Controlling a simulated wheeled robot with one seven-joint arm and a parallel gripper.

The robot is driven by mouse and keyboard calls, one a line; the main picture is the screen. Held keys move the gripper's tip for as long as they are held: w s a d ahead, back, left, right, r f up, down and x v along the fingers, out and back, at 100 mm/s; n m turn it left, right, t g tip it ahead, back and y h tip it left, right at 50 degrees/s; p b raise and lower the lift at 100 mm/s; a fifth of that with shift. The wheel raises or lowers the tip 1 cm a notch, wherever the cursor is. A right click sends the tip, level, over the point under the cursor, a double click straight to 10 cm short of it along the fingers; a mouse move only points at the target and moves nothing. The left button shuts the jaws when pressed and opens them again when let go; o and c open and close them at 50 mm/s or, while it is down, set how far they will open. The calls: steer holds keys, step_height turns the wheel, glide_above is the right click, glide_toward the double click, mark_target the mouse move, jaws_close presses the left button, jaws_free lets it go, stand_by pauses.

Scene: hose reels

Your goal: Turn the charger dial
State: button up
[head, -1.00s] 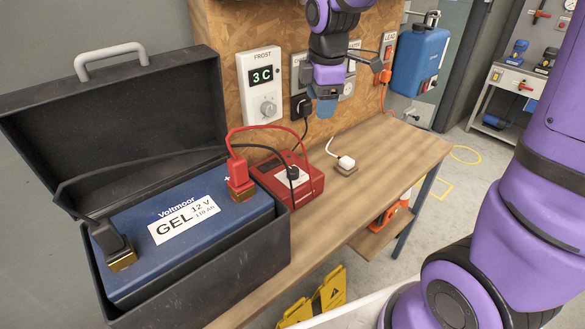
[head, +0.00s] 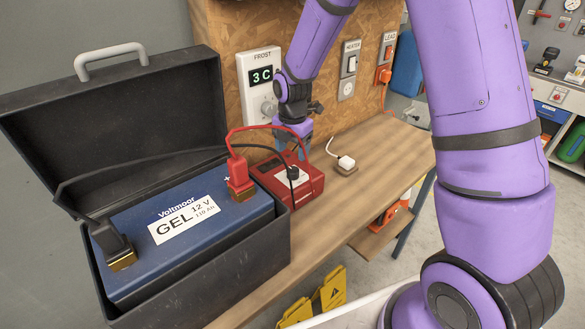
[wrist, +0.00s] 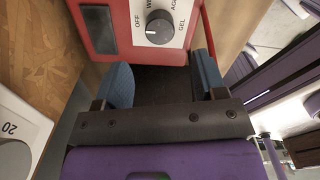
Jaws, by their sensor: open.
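The red charger (head: 312,182) lies on the bench beside the battery box. In the wrist view its red case (wrist: 122,16) has a white plate with a round dark dial (wrist: 160,27). The plate reads OFF on the left, then WET, AGM and GEL on the right; the dial's white mark appears to face the OFF side. My gripper (head: 303,152) is above the charger's back part, pointing down. In the wrist view my gripper (wrist: 163,72) is open and empty, its two blue-padded fingers apart, short of the dial.
The blue battery (head: 180,225) sits in an open black box at left, with red and black leads reaching the charger. A FROST panel (head: 259,85) is on the wall behind. A white plug (head: 346,162) lies right of the charger. The bench's right end is clear.

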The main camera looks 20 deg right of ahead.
mark_target(293, 170)
step_height(293, 170, down, 7)
steer(key=shift+f, duration=0.1)
stand_by(0.4)
steer(key=c, duration=0.9)
